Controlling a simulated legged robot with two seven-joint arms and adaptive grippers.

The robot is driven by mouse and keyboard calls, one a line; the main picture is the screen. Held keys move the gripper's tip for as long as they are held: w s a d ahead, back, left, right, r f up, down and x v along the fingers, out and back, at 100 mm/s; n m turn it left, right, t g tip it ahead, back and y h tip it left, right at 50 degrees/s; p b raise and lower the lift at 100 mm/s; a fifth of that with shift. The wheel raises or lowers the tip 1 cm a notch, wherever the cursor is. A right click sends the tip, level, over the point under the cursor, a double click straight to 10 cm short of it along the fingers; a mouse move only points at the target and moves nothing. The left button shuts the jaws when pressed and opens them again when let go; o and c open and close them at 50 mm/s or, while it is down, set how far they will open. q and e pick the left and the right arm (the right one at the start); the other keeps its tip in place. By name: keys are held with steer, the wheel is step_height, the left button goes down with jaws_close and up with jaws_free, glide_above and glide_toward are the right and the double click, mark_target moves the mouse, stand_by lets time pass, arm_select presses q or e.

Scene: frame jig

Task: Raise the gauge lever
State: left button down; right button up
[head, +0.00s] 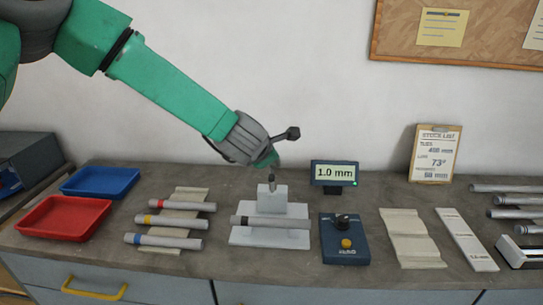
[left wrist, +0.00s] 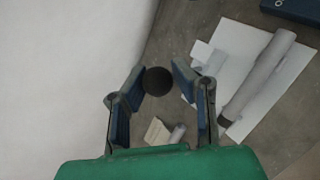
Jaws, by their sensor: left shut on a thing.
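My left gripper (head: 269,161) comes in from the upper left, above the white gauge block (head: 271,198) at the back of the white jig plate (head: 262,237). A short upright lever (head: 271,180) stands at the block, its top hidden by the gripper. In the left wrist view, the lever's black round knob (left wrist: 158,81) lies between the two blue-padded fingers of my left gripper (left wrist: 158,84), which is shut on it. A grey tube (head: 272,222) with a dark band lies across the plate. My right gripper is in no view.
A display (head: 334,173) reads 1.0 mm behind a blue box with a yellow button (head: 346,243). Banded tubes (head: 168,220) lie on a rack to the left, beside red (head: 65,217) and blue (head: 100,181) trays.

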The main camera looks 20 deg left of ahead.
arm_select(q)
steer(key=shift+w+a+r, duration=0.15)
steer(key=shift+w+r, duration=0.15)
steer(key=shift+r, duration=0.15)
steer(key=c, duration=1.3)
jaws_free()
steer(key=shift+w+f, duration=0.1)
steer(key=shift+f, duration=0.2)
steer(key=v, duration=1.1)
steer(key=shift+s, duration=0.35)
steer(key=shift+r, duration=0.1)
